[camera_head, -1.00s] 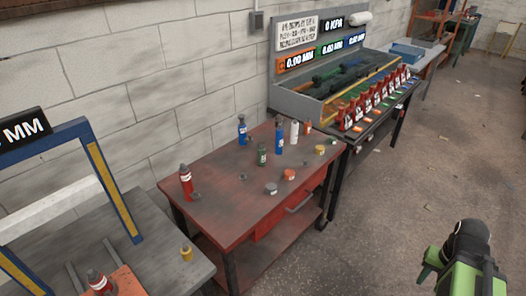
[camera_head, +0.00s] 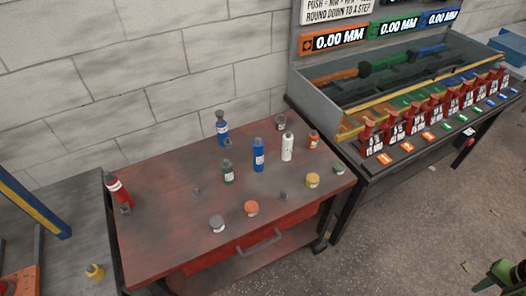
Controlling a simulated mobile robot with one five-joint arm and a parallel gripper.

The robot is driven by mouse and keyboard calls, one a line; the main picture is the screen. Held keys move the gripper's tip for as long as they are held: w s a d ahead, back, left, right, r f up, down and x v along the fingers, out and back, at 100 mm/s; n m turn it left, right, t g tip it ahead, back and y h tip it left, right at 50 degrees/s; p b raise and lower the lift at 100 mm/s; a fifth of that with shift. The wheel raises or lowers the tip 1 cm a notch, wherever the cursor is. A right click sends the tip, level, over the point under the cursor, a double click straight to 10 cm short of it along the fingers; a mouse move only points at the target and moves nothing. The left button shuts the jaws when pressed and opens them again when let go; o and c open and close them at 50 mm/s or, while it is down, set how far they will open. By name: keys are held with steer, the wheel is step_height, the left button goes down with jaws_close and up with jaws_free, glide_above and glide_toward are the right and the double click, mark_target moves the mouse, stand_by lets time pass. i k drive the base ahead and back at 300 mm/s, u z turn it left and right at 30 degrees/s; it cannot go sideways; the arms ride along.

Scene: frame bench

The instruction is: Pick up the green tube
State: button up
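A long green tube-like piece (camera_head: 381,60) lies in the grey trough of the measuring bench, between an orange one (camera_head: 334,75) and a blue one (camera_head: 432,49). A small low green container (camera_head: 338,168) sits near that table's right edge. I cannot tell which one is meant by the green tube. A green and dark part of my arm shows at the lower right corner. My gripper's fingers are not seen, and nothing visible is held.
The red table (camera_head: 165,216) also holds blue bottles (camera_head: 259,155), a white bottle (camera_head: 287,147), a red bottle (camera_head: 117,188), and low orange, yellow and grey containers. A row of red tools (camera_head: 398,128) lines the bench's front.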

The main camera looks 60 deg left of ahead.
mark_target(226, 166)
steer(key=i, duration=1.25)
steer(key=u, duration=0.5)
steer(key=k, duration=0.15)
steer(key=u, duration=3.5)
steer(key=k, duration=0.1)
steer(key=u, duration=0.3)
steer(key=i, duration=1)
steer(key=u, duration=0.3)
